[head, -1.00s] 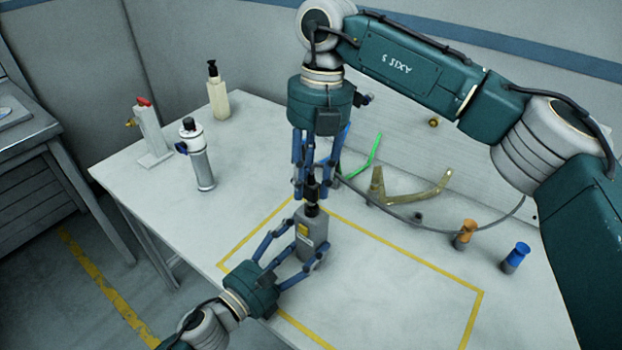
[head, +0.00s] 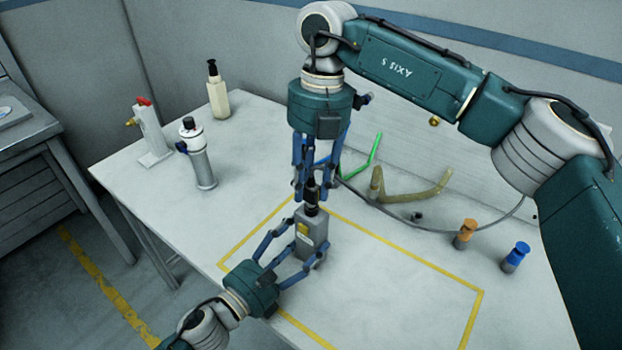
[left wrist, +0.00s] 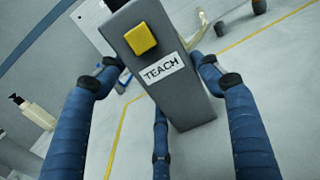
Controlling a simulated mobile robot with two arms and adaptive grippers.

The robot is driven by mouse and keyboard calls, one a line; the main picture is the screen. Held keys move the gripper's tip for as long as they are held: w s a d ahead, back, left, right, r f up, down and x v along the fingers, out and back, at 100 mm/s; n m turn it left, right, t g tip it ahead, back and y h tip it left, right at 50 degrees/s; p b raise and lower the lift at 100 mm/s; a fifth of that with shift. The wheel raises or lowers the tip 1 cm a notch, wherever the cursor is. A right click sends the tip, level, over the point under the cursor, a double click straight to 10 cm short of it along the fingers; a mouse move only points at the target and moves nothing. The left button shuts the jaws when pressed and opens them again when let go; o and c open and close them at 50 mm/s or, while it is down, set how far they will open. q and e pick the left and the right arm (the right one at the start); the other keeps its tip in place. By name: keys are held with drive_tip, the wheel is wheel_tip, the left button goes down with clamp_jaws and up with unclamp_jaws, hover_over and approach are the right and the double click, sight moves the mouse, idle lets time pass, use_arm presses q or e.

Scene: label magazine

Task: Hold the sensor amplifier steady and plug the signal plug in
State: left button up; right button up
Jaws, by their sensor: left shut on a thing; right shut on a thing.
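The sensor amplifier (head: 313,238) is a grey box standing upright inside the yellow outline on the table. In the left wrist view the sensor amplifier (left wrist: 165,75) shows a yellow button and a TEACH label. My left gripper (head: 307,252) is shut on it from the front left, fingers on both sides. My right gripper (head: 313,195) points down from above, shut on the dark signal plug (head: 312,209). The plug is upright, in line with the amplifier's top, and appears to meet it. Fingers partly hide the plug, and I cannot tell how deep it sits.
A cable (head: 400,214) runs from the plug area across the table to the right. Orange (head: 465,233) and blue (head: 516,256) fittings stand at the right. A green hook (head: 366,160) and a brass-coloured bracket (head: 410,188) lie behind. A filter unit (head: 198,155) and bottle (head: 218,92) stand left.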

drive_tip(key=shift+f, duration=0.75)
drive_tip(key=o, duration=1.2)
drive_tip(key=shift+o, duration=0.2)
drive_tip(key=shift+r, duration=0.1)
wheel_tip(320, 180, up, 12)
drive_tip(key=w+d, duration=0.1)
drive_tip(key=shift+w+f, duration=0.15)
drive_tip(key=shift+f, duration=0.05)
use_arm(q)
drive_tip(key=o, duration=1.5)
drive_tip(key=shift+c, duration=0.2)
